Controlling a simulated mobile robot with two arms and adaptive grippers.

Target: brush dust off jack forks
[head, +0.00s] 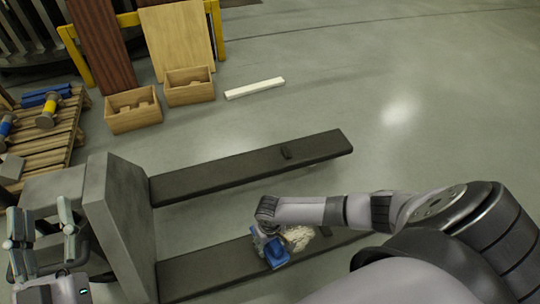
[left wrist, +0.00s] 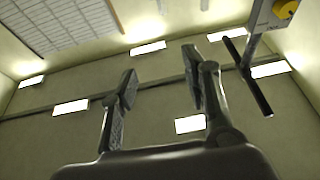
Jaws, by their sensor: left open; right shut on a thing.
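The pallet jack has two dark forks running to the right from its grey upright body (head: 118,220). The far fork (head: 240,172) is bare except for a small dark piece near its tip. The near fork (head: 205,271) is partly hidden by my right arm. My right gripper (head: 266,236) is shut on a blue thing (head: 276,252), likely the brush, low over the near fork. A pale tan patch (head: 298,238), bristles or dust, shows beside it; contact with the fork is unclear. My left gripper (head: 42,228) is open and empty, pointing up at the far left; its fingers show in the left wrist view (left wrist: 160,90).
Two wooden boxes (head: 133,111) (head: 190,87) and a white bar (head: 255,88) lie on the floor behind the forks. A wooden pallet (head: 50,140) with blue and yellow parts stands at left. The floor at right is clear.

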